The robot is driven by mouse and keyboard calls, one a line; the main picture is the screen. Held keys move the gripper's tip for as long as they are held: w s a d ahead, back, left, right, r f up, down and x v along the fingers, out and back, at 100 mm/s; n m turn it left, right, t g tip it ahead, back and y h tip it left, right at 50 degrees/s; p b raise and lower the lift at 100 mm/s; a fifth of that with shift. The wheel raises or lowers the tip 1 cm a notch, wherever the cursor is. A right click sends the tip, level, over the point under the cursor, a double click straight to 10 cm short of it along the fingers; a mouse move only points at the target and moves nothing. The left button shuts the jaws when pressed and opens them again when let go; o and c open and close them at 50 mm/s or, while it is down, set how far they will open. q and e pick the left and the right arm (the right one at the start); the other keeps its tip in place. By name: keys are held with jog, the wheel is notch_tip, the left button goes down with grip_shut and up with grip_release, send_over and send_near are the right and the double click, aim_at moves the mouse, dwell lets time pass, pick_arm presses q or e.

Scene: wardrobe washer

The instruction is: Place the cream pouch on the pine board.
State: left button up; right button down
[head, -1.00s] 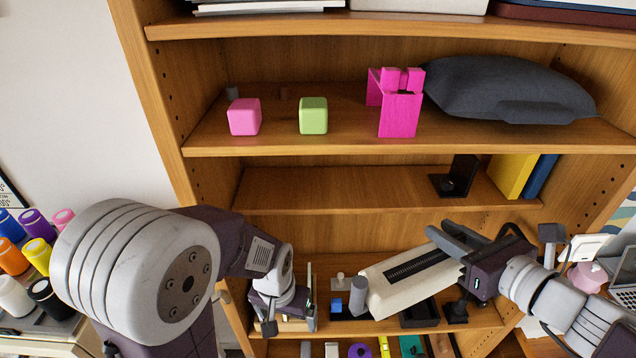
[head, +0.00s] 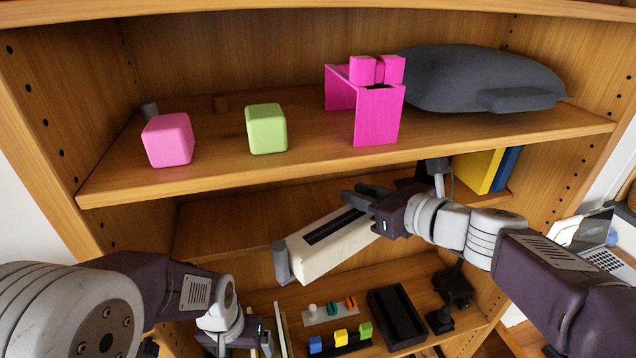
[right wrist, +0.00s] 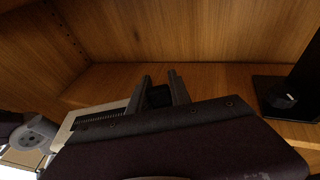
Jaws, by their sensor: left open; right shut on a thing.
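The cream pouch (head: 325,245), long and pale with a black zip-like strip, is held by one end in my right gripper (head: 356,192). It hangs tilted in front of the middle shelf, with a grey rounded piece at its left end. In the right wrist view the pouch (right wrist: 88,118) shows left of the gripper (right wrist: 160,82), partly hidden by the palm. The middle wooden board (head: 235,215) is bare at its left and centre; I cannot tell for sure that it is the pine board. My left gripper (head: 240,346) is open, low, partly cut off by the frame.
The upper shelf holds a pink cube (head: 168,140), a green cube (head: 266,129), a magenta stand (head: 378,115) and a dark grey cushion (head: 480,80). Yellow (head: 477,170) and blue books stand at middle right. The lower shelf holds a black tray (head: 398,318) and small coloured pieces.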

jog(key=w+a, duration=0.4)
jog(key=w, duration=0.1)
jog(key=shift+a+r, duration=0.1)
jog(key=shift+w+a, duration=0.2)
jog(key=w+a+p, duration=0.1)
jog(key=w+a, duration=0.1)
jog(key=shift+w+a, duration=0.25)
jog(key=shift+w, duration=0.15)
jog(key=shift+w+a+f, duration=0.1)
jog(key=shift+w+f, duration=0.1)
jog(key=shift+w, duration=0.1)
jog(key=c, duration=1.2)
grip_release()
jog(key=shift+s, duration=0.2)
jog(key=shift+s+d+r+b, duration=0.15)
jog(key=shift+s+d+b, duration=0.15)
jog(key=shift+d+b, duration=0.1)
jog(key=s+d, duration=0.2)
jog(key=s, duration=0.1)
jog(key=s+d+b, duration=0.1)
jog(key=s+d, duration=0.5)
jog(key=shift+s+b, duration=0.2)
jog(key=shift+b, duration=0.2)
